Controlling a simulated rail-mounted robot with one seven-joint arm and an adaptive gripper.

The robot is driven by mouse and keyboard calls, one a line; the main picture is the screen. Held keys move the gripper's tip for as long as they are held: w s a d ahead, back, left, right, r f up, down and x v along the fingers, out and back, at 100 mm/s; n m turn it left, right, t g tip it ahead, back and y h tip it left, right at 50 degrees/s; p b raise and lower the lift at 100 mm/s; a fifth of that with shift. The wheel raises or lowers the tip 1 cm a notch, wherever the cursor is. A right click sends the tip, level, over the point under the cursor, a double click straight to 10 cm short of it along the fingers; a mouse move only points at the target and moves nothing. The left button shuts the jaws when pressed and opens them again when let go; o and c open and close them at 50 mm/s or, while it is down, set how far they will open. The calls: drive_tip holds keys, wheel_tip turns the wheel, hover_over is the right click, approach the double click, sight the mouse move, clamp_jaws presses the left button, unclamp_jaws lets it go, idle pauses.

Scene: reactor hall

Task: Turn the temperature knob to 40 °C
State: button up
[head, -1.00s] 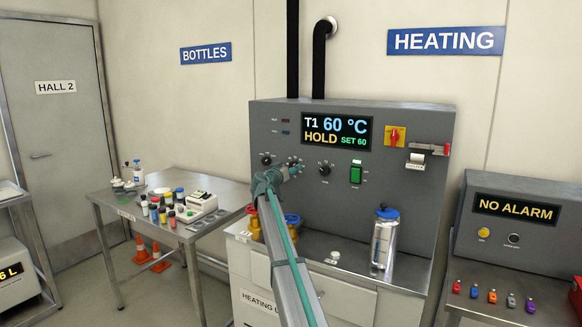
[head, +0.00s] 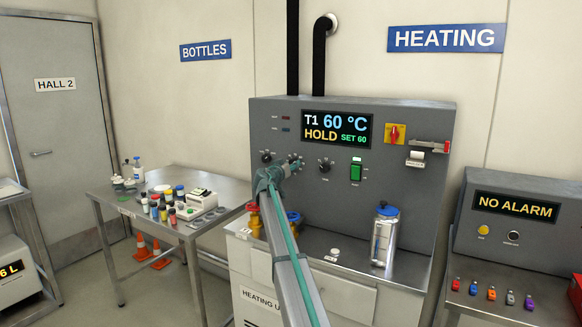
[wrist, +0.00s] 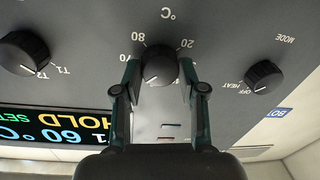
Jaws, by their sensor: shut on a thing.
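The black temperature knob (wrist: 159,66) sits on the grey heating panel (head: 416,122), inside a dial marked °C; 20, 70 and 80 are readable in the wrist view, and the fingers cover other marks. My gripper (wrist: 160,74) has one finger on each side of the knob and is shut on it. In the head view my gripper (head: 294,162) is at the panel and hides most of the knob. The pointer's exact setting is hard to read. The display (head: 336,129) reads T1 60 °C, HOLD, SET 60.
The mode knob (wrist: 263,77), marked OFF and HEAT, and the T1/T2 knob (wrist: 24,54) flank the temperature knob. A green switch (head: 355,172) and a red-and-yellow switch (head: 395,134) are further right. A blue-capped vessel (head: 384,240) stands on the bench below.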

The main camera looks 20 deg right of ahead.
drive_tip(key=shift+f+n, duration=0.1)
drive_tip(key=shift+n, duration=0.2)
drive_tip(key=n, duration=0.8)
drive_tip(key=n+g, duration=0.1)
drive_tip(key=n, duration=0.7)
drive_tip(key=shift+a+r+p, duration=0.1)
drive_tip(key=shift+r+p, duration=0.1)
drive_tip(key=shift+p, duration=0.1)
idle(0.4)
drive_tip(key=o, duration=1.1)
drive_tip(key=shift+o, duration=0.2)
